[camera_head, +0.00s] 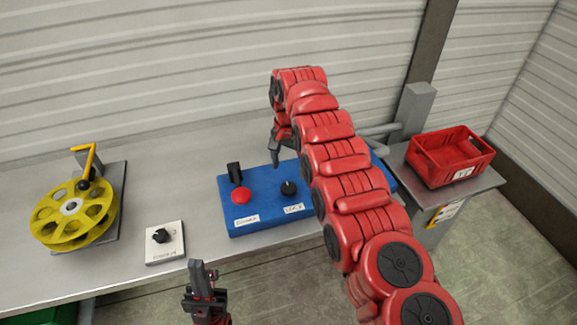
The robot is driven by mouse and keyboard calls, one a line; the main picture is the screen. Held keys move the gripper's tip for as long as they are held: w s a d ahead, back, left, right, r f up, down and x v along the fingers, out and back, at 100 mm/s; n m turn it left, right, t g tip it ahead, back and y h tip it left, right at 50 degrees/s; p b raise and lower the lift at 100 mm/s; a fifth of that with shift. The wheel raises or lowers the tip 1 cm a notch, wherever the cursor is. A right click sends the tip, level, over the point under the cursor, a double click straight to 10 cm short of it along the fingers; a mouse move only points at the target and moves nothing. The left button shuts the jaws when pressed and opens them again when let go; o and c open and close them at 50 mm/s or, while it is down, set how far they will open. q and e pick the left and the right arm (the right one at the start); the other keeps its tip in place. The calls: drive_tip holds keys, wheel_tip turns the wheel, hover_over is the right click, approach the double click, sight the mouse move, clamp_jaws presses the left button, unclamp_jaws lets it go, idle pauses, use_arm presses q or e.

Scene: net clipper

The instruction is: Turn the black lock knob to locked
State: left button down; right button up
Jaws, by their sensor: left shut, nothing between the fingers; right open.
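The black lock knob (289,188) sits on top of the blue box (262,220), behind a white label that seems to read LOCK. Its pointer direction is too small to tell. My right gripper (278,152) is at the end of the red arm, above and behind the knob and apart from it. It is open and points down, partly hidden by its own arm. My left gripper (202,272) is shut and empty, pointing up in front of the table's front edge, to the left of and nearer than the blue box.
A red button (241,195) and a black upright block (234,172) are on the box's left part. A white plate with another black knob (160,236) lies to the left. A yellow reel (75,212) stands far left. A red crate (451,157) rests at the right.

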wheel_tip(320, 180, up, 10)
drive_tip(key=p, duration=0.7)
drive_tip(key=shift+f, duration=0.2)
